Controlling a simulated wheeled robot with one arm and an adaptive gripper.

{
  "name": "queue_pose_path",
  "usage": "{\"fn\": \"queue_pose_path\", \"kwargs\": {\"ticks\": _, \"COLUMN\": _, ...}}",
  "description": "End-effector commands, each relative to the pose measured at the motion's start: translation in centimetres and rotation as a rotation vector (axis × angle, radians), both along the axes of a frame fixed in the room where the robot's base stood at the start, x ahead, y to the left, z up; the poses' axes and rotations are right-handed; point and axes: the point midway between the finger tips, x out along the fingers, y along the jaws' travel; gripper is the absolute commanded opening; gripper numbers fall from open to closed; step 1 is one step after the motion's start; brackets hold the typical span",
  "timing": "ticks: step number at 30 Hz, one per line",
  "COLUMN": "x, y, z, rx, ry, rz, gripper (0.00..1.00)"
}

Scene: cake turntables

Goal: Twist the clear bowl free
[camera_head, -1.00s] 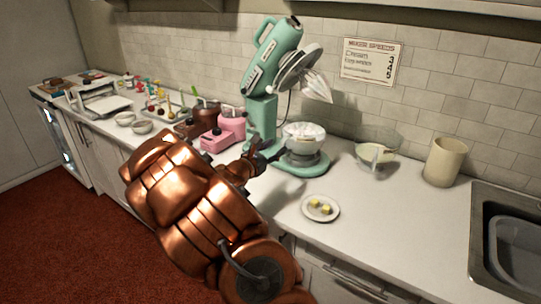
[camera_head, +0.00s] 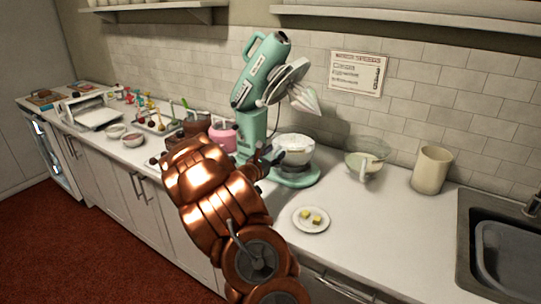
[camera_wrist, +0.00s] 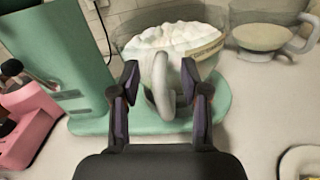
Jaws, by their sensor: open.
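The clear bowl (camera_head: 297,158) holds a white, fluffy filling and sits on the foot of the mint-green stand mixer (camera_head: 258,128). The mixer's head is tilted up, with its whisk clear of the bowl. In the wrist view, the bowl (camera_wrist: 205,48) is straight ahead, with its pale loop handle (camera_wrist: 160,80) facing me. My gripper (camera_wrist: 160,84) is open, with one finger on each side of the handle. I cannot tell whether either finger touches it. In the head view, my gripper (camera_head: 268,158) is at the bowl's left side.
A plate with yellow cubes (camera_head: 311,219) lies in front of the mixer. A second glass bowl (camera_head: 364,164), a cream canister (camera_head: 430,170) and a sink (camera_head: 495,255) are to the right. A pink appliance (camera_head: 222,137) stands left of the mixer. Counter right of the plate is clear.

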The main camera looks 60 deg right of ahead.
Motion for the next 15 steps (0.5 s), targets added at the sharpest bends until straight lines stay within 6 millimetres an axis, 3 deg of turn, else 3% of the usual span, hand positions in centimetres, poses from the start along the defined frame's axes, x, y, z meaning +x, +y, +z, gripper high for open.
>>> {"fn": "queue_pose_path", "kwargs": {"ticks": 6, "x": 0.02, "y": -0.03, "z": -0.01, "rx": 0.000, "ry": 0.000, "rz": 0.000, "gripper": 0.46}}
{"fn": "queue_pose_path", "kwargs": {"ticks": 15, "x": 0.02, "y": -0.01, "z": -0.02, "rx": 0.000, "ry": 0.000, "rz": 0.000, "gripper": 0.15}}
